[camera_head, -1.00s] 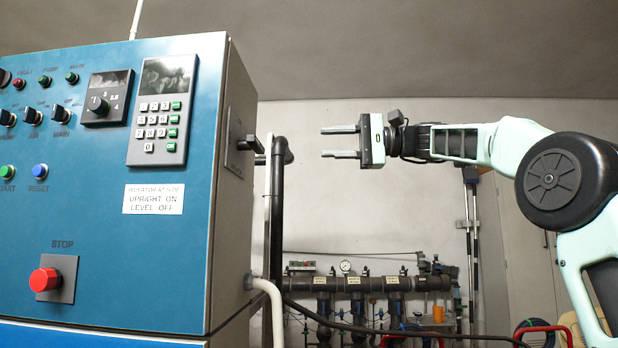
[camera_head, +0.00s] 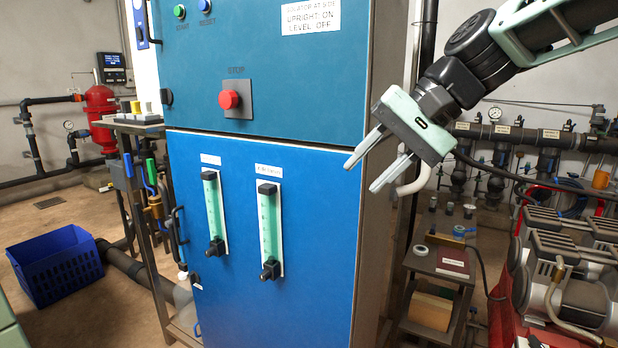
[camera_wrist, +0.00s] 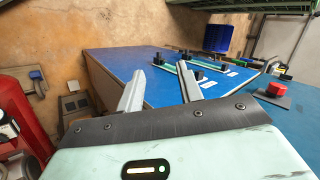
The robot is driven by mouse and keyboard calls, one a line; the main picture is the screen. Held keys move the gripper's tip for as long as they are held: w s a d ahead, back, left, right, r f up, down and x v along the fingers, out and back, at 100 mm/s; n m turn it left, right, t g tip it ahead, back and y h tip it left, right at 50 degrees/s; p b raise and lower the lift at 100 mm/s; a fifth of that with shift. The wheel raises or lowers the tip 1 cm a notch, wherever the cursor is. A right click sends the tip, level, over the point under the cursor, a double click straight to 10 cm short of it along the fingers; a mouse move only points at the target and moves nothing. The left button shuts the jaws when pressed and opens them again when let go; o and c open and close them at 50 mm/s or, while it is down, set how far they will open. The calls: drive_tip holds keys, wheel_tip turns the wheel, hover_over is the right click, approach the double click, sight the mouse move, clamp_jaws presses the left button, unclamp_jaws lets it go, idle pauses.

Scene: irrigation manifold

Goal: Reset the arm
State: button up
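My gripper (camera_head: 378,164) is in front of the right side of the blue control cabinet (camera_head: 330,230), fingers apart, with nothing between them. It points down and to the left in the head view. In the wrist view my gripper's two fingers (camera_wrist: 160,90) spread apart, with the blue cabinet face (camera_wrist: 135,65) beyond them. The red stop button (camera_head: 229,99) is on the upper panel, and it also shows in the wrist view (camera_wrist: 276,89).
Two flow tubes (camera_head: 269,230) stand out from the lower panel. A blue crate (camera_head: 55,268) lies on the floor at left. A small side table (camera_head: 437,262) and a red-framed compressor (camera_head: 560,270) stand at right. Open floor shows at the left.

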drive_tip(key=s+d+f+n+g+h, duration=0.3)
drive_tip(key=s+f+n+h, duration=0.5)
drive_tip(key=s+f, duration=1.35)
wheel_tip(320, 180, up, 13)
drive_tip(key=s+d+n+t+y+p, duration=0.1)
drive_tip(key=s+d+p, duration=0.1)
drive_tip(key=p, duration=1)
drive_tip(key=shift+n, duration=0.3)
